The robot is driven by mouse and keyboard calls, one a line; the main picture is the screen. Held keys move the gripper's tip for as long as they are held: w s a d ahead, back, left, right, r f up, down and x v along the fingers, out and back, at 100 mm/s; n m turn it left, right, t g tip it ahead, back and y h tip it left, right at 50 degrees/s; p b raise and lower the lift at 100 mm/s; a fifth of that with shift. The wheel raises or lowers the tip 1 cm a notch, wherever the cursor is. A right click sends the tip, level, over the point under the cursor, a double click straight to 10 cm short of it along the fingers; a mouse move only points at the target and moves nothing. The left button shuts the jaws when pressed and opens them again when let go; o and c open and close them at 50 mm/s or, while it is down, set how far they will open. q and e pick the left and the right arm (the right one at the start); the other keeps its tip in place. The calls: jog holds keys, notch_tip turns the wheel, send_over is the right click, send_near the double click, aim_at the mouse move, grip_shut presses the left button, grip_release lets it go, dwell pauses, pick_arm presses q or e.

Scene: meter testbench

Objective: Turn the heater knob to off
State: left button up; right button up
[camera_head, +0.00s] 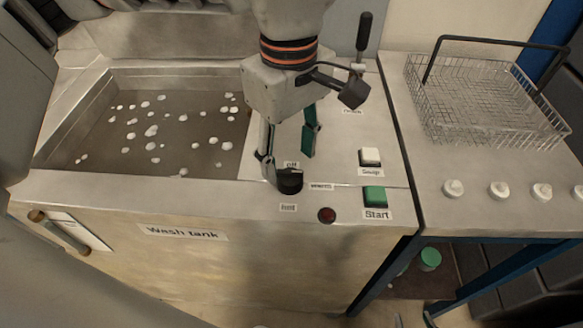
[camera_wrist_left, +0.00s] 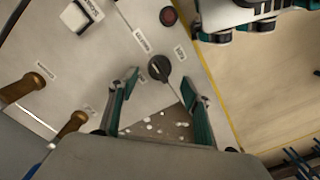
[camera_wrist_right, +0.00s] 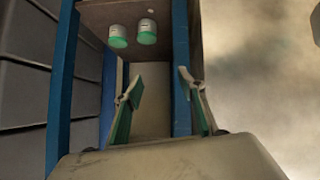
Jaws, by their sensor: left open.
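The black heater knob (camera_head: 290,181) sits on the steel panel at the front of the wash tank bench, with an "off" label just behind it. My left gripper (camera_head: 287,156) is open above and behind the knob, fingers pointing down. In the left wrist view the knob (camera_wrist_left: 159,68) lies ahead, roughly between the open fingertips (camera_wrist_left: 158,84), and neither finger clearly touches it. Its exact pointer setting is too small to read. My right gripper (camera_wrist_right: 162,80) is open and empty in its wrist view, facing the space under the side table, well away from the knob.
A red lamp (camera_head: 326,215), green start button (camera_head: 375,196) and white button (camera_head: 370,156) are right of the knob. The tank (camera_head: 93,128) with white pieces lies left. A black-handled lever (camera_head: 363,32) stands behind. A wire basket (camera_head: 480,104) is on the side table.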

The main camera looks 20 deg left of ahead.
aim_at(290, 171)
pick_arm(q)
jog(key=shift+f, duration=2.4)
jog(key=c, duration=1.1)
